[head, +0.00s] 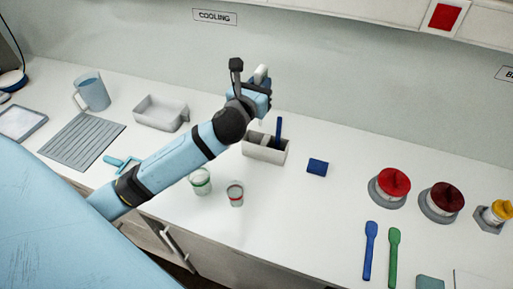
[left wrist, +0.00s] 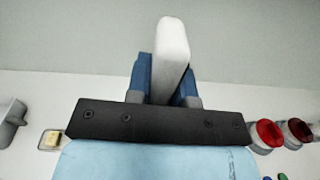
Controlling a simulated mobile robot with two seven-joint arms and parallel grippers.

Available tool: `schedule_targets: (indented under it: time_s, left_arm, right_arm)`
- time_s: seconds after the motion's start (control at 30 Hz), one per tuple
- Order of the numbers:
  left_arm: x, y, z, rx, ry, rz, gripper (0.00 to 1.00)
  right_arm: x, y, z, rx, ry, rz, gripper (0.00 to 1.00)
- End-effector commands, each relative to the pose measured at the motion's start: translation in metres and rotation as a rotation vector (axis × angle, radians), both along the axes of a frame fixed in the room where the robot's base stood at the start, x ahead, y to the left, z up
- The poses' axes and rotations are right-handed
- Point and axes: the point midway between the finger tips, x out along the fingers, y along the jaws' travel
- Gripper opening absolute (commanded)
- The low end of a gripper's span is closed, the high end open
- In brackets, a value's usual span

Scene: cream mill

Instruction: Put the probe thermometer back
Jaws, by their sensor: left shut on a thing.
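The probe thermometer shows as a pale, rounded handle (head: 262,72) at the tip of my left arm in the head view. Its white end fills the upper middle of the left wrist view (left wrist: 172,55). My left gripper (head: 262,88) is shut on it, with blue fingers on both sides of the handle. The gripper is above a pale open holder (head: 266,155), which has a blue-handled tool (head: 279,130) standing in it. Whether the thermometer's lower end touches the holder is unclear. My right gripper is not in view.
Red-topped (head: 392,184) and dark red-topped (head: 443,200) pots stand farther right. A white tray (head: 161,116) is left.

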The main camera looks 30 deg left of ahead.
Motion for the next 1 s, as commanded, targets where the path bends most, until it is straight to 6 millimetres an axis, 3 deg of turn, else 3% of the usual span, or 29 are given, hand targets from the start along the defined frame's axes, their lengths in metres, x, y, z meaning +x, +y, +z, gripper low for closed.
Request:
schedule_targets:
  time_s: [0.1, 0.27, 0.37, 0.8, 1.0]
  left_arm:
    - [0.016, 0.023, 0.031, 0.005, -0.002, 0.046, 0.00]
    - [0.022, 0.036, 0.040, 0.001, 0.007, 0.076, 0.00]
    - [0.022, 0.037, 0.022, 0.000, 0.012, 0.080, 0.00]
    - [0.021, 0.036, -0.091, 0.000, 0.010, 0.079, 0.00]
    - [0.021, 0.036, -0.111, 0.000, 0.006, 0.078, 0.00]
  right_arm:
    - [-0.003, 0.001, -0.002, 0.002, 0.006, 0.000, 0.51]
    - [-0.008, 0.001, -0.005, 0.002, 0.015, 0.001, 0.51]
    - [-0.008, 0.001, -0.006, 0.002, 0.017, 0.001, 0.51]
    - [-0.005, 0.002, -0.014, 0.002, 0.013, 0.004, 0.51]
    - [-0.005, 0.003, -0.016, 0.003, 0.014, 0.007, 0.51]
